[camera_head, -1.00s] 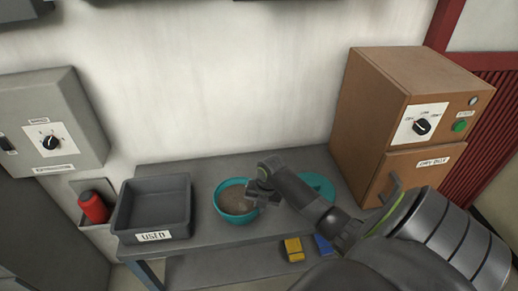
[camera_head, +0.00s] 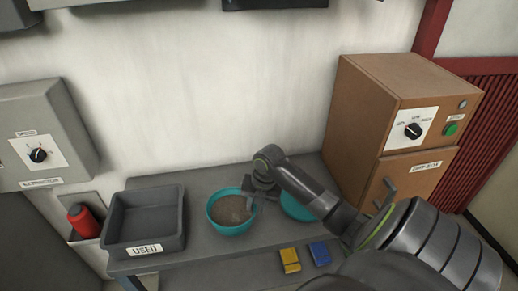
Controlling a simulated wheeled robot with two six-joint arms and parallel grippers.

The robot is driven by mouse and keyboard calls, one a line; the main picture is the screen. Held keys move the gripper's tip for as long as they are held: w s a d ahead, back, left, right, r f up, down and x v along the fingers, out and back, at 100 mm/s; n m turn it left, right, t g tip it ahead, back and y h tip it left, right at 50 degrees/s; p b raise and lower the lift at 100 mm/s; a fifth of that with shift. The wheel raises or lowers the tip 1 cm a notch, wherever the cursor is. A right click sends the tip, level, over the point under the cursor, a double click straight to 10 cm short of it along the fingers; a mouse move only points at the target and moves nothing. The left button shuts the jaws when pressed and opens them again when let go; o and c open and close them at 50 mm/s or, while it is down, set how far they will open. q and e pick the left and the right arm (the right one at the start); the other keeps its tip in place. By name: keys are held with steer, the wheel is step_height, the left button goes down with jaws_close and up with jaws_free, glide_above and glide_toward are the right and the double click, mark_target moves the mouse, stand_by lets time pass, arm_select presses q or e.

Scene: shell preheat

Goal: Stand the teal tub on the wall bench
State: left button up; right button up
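A teal tub (camera_head: 221,225) with a grey-brown fill stands upright on the grey wall bench (camera_head: 203,262), to the right of the tray marked USED. A second teal thing (camera_head: 296,207) lies on the bench farther right, mostly hidden behind my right arm; I cannot tell whether it is a tub or a lid. My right gripper (camera_head: 256,196) is at the right rim of the filled tub, pointing down. Its fingers are small and partly hidden, so I cannot tell whether they are shut on the rim. My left gripper is out of view.
The empty grey tray (camera_head: 115,243) takes the bench's left end. A brown oven box (camera_head: 364,110) stands at its right end. A yellow block (camera_head: 290,261) and a blue block (camera_head: 320,253) lie below the bench top. A red cylinder (camera_head: 83,221) sits in a wall holder at left.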

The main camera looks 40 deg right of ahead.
steer(key=r, duration=0.5)
steer(key=shift+s+d+b, duration=0.3)
steer(key=shift+s+b, duration=0.05)
steer(key=shift+b, duration=0.05)
